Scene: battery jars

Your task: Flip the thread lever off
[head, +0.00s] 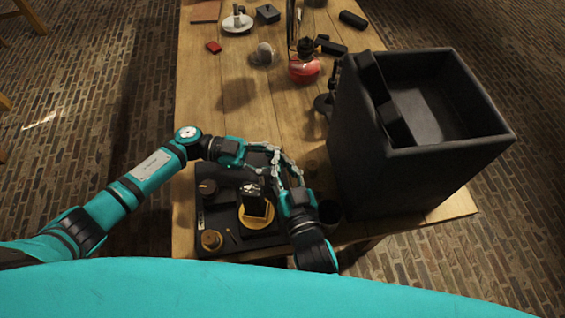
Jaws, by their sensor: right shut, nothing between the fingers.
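A dark device (226,244) lies on the near end of the wooden table, with a brass-coloured disc (258,219), a small dark block on the disc and several knobs. I cannot clearly pick out the thread lever; the grippers and arms cover part of the device's far right side. My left gripper (270,157) reaches in from the left over the device's far edge; its finger gap is unclear. My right gripper (285,158) reaches up from the near side, its fingers shut and empty. The fingertips of both grippers overlap in this view; I cannot tell whether they touch.
A large dark open box (365,179) stands close on the right. A flask with red liquid (304,70), a clear round glass (264,55), a red piece (213,46) and a white dish (238,23) are farther back.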

